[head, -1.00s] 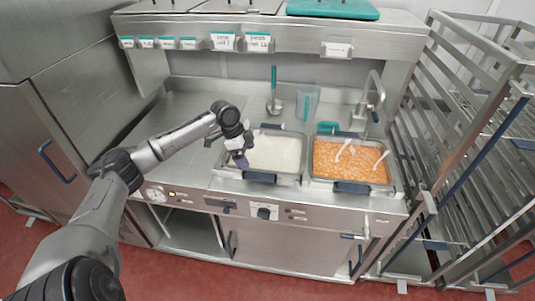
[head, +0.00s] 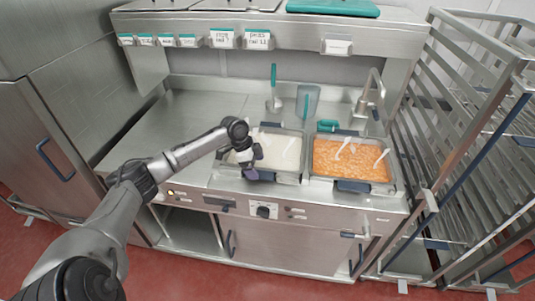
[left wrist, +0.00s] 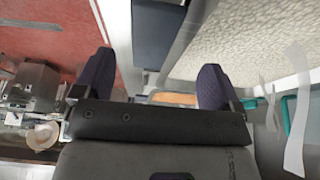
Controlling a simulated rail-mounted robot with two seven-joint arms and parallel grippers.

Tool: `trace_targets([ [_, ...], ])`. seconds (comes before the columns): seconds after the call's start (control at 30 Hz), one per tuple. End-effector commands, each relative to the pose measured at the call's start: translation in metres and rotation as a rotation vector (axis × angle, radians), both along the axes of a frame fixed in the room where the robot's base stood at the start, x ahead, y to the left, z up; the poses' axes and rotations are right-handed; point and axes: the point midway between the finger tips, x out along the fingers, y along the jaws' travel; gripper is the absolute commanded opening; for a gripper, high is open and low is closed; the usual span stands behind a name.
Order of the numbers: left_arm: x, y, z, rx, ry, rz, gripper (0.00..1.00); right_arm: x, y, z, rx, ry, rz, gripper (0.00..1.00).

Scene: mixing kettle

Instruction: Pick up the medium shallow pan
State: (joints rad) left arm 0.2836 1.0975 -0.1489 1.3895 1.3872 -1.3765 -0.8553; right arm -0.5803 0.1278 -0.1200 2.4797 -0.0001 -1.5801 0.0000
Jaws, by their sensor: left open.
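Two shallow steel pans sit side by side in the counter. The left pan (head: 283,157) holds a white, grainy food, and the right pan (head: 350,161) holds an orange one. I cannot tell by size which is the medium one. My left gripper (head: 251,172) is open at the front edge of the white pan, by its dark front handle (head: 268,176), which it partly covers. In the left wrist view, the open fingers (left wrist: 156,82) show with the dark handle (left wrist: 156,38) between and beyond them. The white pan (left wrist: 190,45) lies to the right there. My right gripper is not in view.
A metal rack (head: 475,150) borders the counter on the right. The counter's left side (head: 180,115) is clear.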

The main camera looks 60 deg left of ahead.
Motion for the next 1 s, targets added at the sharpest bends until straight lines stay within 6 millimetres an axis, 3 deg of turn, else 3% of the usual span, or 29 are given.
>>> trace_targets([
  [0.33,0.013,-0.015,-0.038,-0.002,0.001,0.0,0.9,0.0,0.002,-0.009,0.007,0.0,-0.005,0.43],
  [0.63,0.014,-0.016,-0.043,0.0,0.0,0.0,0.89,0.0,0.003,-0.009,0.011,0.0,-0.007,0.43],
  [1.0,0.014,-0.016,-0.043,-0.001,0.001,0.0,0.53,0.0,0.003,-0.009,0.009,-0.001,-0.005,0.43],
])
